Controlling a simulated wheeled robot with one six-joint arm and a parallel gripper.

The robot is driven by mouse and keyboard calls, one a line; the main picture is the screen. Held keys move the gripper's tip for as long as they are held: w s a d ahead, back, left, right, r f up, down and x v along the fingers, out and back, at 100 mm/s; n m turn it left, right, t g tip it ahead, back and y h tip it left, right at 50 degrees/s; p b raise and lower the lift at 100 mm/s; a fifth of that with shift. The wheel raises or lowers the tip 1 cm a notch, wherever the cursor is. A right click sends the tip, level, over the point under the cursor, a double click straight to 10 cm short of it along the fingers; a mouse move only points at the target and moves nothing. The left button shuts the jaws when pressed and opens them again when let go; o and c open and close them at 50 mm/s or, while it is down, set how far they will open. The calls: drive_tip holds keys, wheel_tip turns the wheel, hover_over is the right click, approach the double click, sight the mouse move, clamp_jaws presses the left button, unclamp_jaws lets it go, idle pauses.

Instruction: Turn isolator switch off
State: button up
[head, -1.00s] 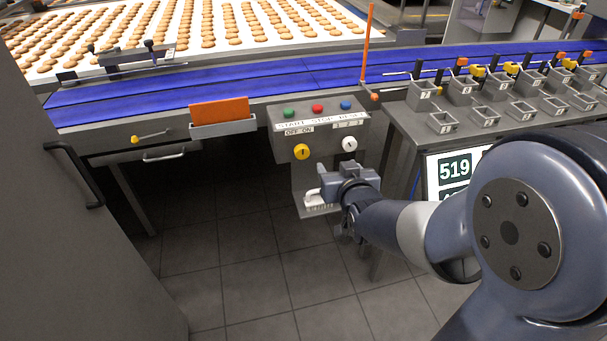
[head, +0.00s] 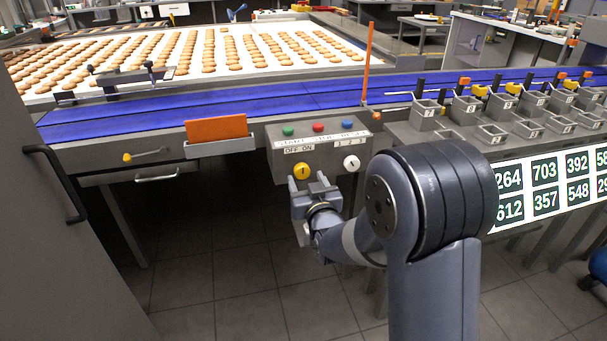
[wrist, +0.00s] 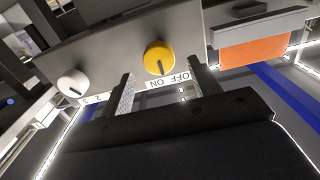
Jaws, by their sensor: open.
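The isolator switch is a yellow round knob (head: 301,171) under an OFF ON label on the grey control box (head: 343,159). It shows large in the wrist view (wrist: 158,58), where its short dark mark points towards the label, nearer ON than OFF. My gripper (head: 307,182) is open and empty, just in front of and slightly below the knob. In the wrist view its two fingers (wrist: 160,80) stand apart, one on each side of the knob in the picture. I cannot tell whether either finger touches it.
A white knob (head: 351,163) marked 1 2 3 sits to the right. Green, red and blue buttons (head: 318,128) line the top of the box. An orange panel in a holder (head: 220,146) is to the left. A blue conveyor (head: 200,107) runs behind.

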sight(303, 173)
drive_tip(key=shift+x, duration=1.9)
drive_tip(key=c, duration=1)
